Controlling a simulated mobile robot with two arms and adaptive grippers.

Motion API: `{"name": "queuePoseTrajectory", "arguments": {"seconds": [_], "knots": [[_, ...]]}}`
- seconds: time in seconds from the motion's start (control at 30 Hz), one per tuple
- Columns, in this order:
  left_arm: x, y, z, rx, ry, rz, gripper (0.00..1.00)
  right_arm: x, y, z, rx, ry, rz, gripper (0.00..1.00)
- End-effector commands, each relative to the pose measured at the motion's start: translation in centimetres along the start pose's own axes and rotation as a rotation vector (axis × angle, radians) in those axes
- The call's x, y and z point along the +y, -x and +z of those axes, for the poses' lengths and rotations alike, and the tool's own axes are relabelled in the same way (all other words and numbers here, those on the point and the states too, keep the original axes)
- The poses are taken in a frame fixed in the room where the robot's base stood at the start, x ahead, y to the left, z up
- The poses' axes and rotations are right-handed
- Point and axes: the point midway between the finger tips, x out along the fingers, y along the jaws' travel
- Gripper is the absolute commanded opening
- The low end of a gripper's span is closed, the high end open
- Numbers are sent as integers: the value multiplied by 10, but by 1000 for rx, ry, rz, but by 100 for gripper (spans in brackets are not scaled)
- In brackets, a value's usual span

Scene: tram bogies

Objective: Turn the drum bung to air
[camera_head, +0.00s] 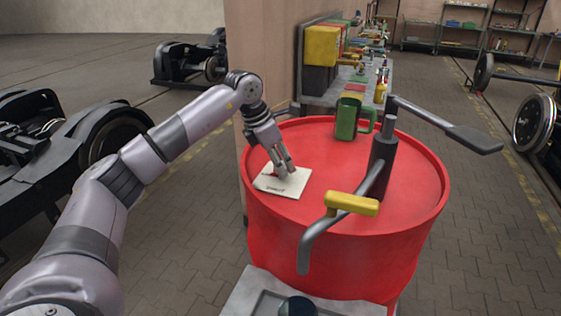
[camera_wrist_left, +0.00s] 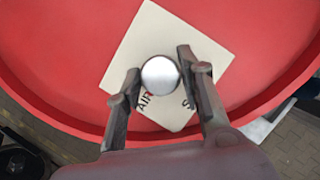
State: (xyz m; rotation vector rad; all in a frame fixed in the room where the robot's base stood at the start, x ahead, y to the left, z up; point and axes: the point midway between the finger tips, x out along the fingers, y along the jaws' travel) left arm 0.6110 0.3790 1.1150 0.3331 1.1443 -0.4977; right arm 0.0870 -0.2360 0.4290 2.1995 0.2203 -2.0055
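The drum (camera_head: 330,250) is red and stands upright in the middle of the head view. A pale square label (camera_head: 292,186) lies on its lid, and the label shows in the left wrist view (camera_wrist_left: 160,35) too. It reads "AIR" and has a second word starting with S, partly hidden. The bung (camera_wrist_left: 160,74) is a round silvery knob over the label, with a small red bit beside "AIR". My left gripper (camera_head: 284,172) points down at the label. Its fingers (camera_wrist_left: 158,74) lie either side of the bung, very near it; contact is unclear. My right gripper is out of view.
A dark pump post (camera_head: 382,160) with a crank, a yellow grip (camera_head: 351,204) and a grey paddle (camera_head: 474,139) rises from the lid. A green jug (camera_head: 347,117) stands at the lid's back. A cluttered bench (camera_head: 345,83) and wheel sets lie beyond.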

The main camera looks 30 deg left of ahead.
Motion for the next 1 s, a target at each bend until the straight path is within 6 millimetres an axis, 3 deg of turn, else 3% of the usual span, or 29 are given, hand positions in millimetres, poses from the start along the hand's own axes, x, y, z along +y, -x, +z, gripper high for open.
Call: {"name": "queuePoseTrajectory", "arguments": {"seconds": [0.23,0.6,0.77,1.0], "knots": [[0,0,0,0,1,0,53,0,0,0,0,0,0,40],[0,4,0,-1,1,1,54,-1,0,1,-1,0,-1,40],[1,28,1,-3,1,4,54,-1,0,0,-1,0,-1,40],[1,80,1,-4,1,3,54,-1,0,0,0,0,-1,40]]}}
